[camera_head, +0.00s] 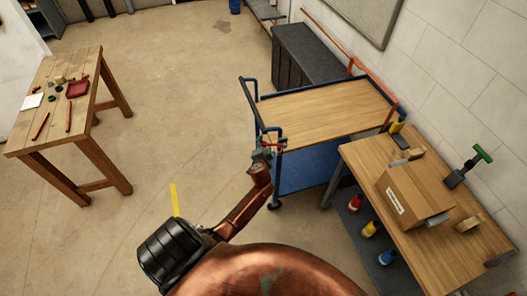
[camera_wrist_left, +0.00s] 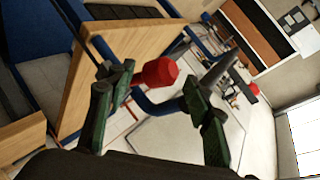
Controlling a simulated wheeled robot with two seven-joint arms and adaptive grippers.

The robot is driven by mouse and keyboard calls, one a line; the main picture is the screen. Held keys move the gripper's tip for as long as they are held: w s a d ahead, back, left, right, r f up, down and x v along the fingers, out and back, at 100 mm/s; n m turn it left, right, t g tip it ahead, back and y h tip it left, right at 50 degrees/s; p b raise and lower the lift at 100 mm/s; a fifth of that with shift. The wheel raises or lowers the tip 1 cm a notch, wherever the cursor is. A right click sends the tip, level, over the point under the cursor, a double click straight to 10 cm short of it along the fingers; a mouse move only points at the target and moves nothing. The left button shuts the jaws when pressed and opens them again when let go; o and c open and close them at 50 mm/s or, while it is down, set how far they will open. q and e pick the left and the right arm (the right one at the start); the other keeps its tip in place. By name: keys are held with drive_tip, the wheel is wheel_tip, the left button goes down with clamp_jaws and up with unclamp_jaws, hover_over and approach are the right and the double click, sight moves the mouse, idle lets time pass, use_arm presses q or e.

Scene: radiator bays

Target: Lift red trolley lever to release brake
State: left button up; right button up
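The blue trolley (camera_head: 325,115) with a wooden top stands right of centre in the head view. Its red lever (camera_head: 272,144) is a small red bit at the near left corner, below the blue handle. My left gripper (camera_head: 262,156) is right beside that corner. In the left wrist view, the lever's round red knob (camera_wrist_left: 160,71) shows between the two dark green fingers of my left gripper (camera_wrist_left: 162,108). The fingers are apart, and the knob looks slightly beyond their tips; I see no grip on it. My right gripper is not in view.
A workbench (camera_head: 440,195) with a cardboard box (camera_head: 413,190) stands close to the trolley's right side. A wooden table (camera_head: 60,90) with small tools is at the left. A dark grey cabinet (camera_head: 305,55) is behind the trolley. The floor between is clear.

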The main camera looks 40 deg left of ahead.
use_arm(q)
drive_tip(key=v, duration=1)
drive_tip(key=shift+s+d, duration=0.2)
